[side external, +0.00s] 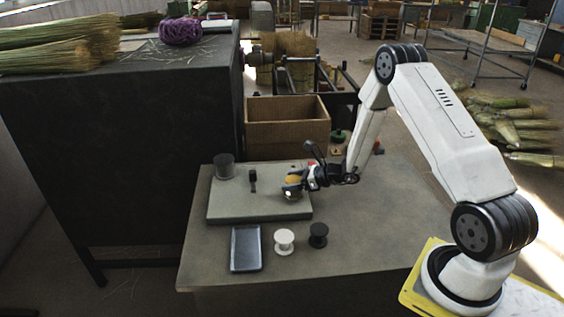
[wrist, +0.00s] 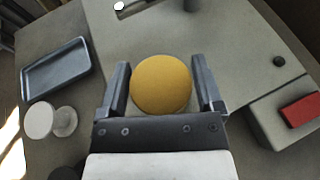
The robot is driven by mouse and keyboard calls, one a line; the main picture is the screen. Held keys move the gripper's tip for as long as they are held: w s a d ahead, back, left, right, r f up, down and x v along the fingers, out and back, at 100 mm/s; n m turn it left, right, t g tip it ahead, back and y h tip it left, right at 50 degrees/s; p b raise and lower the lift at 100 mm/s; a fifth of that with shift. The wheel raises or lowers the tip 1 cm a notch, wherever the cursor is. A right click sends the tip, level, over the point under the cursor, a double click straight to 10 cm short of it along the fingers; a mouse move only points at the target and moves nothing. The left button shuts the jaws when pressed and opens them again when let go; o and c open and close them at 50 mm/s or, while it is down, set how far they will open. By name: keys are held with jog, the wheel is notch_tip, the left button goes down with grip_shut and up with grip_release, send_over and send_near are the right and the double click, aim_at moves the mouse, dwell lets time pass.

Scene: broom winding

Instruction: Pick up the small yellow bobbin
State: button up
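The small yellow bobbin (wrist: 161,84) is in the middle of the wrist view, seen from above as a round yellow top. In the side view the yellow bobbin (side external: 293,181) is at the right part of the raised grey board, partly hidden by my gripper. My gripper (wrist: 161,64) has its two fingers apart, one on each side of the bobbin, with narrow gaps beside its top. It also shows in the side view (side external: 296,186), low over the board. Any contact below the bobbin's top is hidden.
A blue-grey tray (side external: 246,248), a white spool (side external: 284,241) and a black spool (side external: 318,235) are in front. A cardboard box (side external: 287,133) stands behind. A red block (wrist: 302,111) lies to the right in the wrist view.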

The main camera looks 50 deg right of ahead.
jog(key=c, duration=0.8)
jog(key=shift+r, duration=0.15)
jog(key=shift+r, duration=0.75)
jog(key=s+a+r, duration=0.3)
jog(key=s+r, duration=0.8)
jog(key=s, duration=0.2)
jog(key=shift+s+a, duration=0.2)
jog(key=shift+s, duration=0.1)
jog(key=shift+r, duration=0.1)
